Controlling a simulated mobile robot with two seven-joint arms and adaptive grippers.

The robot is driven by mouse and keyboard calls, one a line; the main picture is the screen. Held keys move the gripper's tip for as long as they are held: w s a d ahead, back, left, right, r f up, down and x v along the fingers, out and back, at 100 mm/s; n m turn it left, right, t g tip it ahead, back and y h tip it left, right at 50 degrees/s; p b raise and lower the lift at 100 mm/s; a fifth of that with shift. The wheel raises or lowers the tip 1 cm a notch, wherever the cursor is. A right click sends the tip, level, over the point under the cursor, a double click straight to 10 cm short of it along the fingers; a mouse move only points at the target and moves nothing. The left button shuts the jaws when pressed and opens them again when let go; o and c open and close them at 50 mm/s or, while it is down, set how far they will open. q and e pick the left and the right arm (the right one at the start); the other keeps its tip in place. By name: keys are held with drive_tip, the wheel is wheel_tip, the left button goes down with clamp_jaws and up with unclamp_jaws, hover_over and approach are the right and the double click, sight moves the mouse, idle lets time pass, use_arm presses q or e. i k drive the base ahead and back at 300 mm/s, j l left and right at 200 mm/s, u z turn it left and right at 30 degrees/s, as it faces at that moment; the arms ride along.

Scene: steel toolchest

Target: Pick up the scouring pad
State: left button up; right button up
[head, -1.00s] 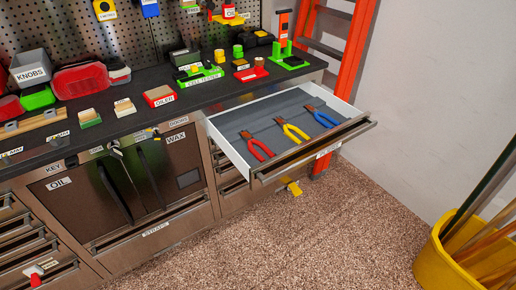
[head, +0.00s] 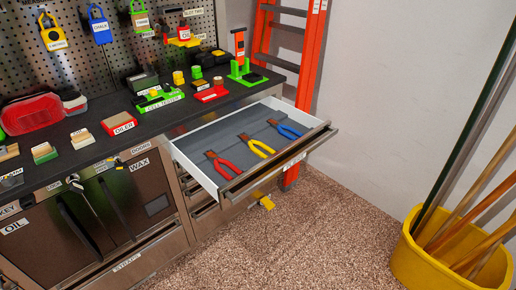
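I cannot single out the scouring pad for certain. A small block with a pale top and a green lower layer (head: 44,153) lies on the dark worktop at the left and looks like a sponge or pad. A similar small block with a pale top (head: 82,138) lies to its right. Their labels are too small to read. Neither of my grippers shows in the head view.
An open drawer (head: 207,178) juts out with red, yellow and blue pliers in it. A red block labelled OILER (head: 118,123) and a red tub (head: 30,113) stand on the worktop (head: 75,172). A yellow bucket (head: 425,262) with poles stands at right; carpet between is clear.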

sight(44, 153)
drive_tip(key=u, duration=1.45)
